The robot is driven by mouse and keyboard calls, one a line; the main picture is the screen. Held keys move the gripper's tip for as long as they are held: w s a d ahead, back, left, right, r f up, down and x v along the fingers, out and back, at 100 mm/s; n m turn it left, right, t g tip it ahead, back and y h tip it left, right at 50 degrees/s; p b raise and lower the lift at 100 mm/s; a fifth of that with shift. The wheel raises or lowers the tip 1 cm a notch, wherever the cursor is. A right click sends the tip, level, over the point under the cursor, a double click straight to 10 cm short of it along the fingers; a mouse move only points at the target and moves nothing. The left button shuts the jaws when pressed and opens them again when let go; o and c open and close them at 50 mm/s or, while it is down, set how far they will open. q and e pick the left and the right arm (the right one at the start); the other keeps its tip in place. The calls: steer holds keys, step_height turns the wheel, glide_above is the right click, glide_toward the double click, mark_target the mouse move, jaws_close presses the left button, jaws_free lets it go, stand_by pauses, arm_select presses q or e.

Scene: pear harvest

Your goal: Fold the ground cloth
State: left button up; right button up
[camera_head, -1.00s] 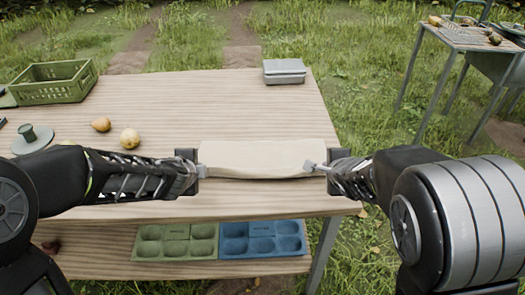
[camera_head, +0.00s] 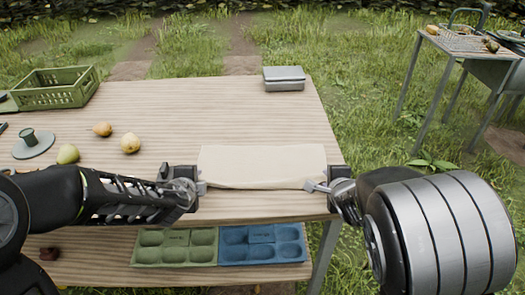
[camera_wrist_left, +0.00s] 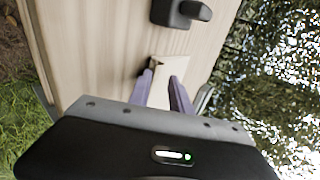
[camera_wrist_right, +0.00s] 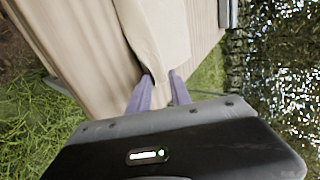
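The ground cloth (camera_head: 262,165) is a cream strip lying long and flat near the front edge of the table, its near edge slightly raised. My left gripper (camera_head: 201,188) is at its near left corner; in the left wrist view its fingers (camera_wrist_left: 162,82) stand apart, with pale cloth (camera_wrist_left: 168,68) showing between and beyond them. My right gripper (camera_head: 311,186) is at the near right corner; in the right wrist view its fingers (camera_wrist_right: 160,80) are also apart, beside the end of the cloth (camera_wrist_right: 155,35). Contact between fingers and cloth is unclear.
The wooden table (camera_head: 200,110) holds a green crate (camera_head: 54,88), several pears (camera_head: 130,143), a round grey-green lid-like piece (camera_head: 33,144) and a grey box (camera_head: 284,78). Green (camera_head: 174,247) and blue (camera_head: 262,244) trays lie on the shelf below.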

arm_select(q)
steer(key=shift+o, duration=1.4)
arm_select(e)
steer(key=shift+o, duration=1.4)
arm_select(q)
steer(key=shift+r, duration=0.35)
arm_select(e)
steer(key=shift+r, duration=0.3)
arm_select(q)
steer(key=s+r, duration=0.6)
steer(key=r, duration=0.2)
steer(key=shift+r, duration=0.15)
arm_select(e)
steer(key=s+r, duration=0.6)
steer(key=r, duration=0.2)
steer(key=shift+r, duration=0.15)
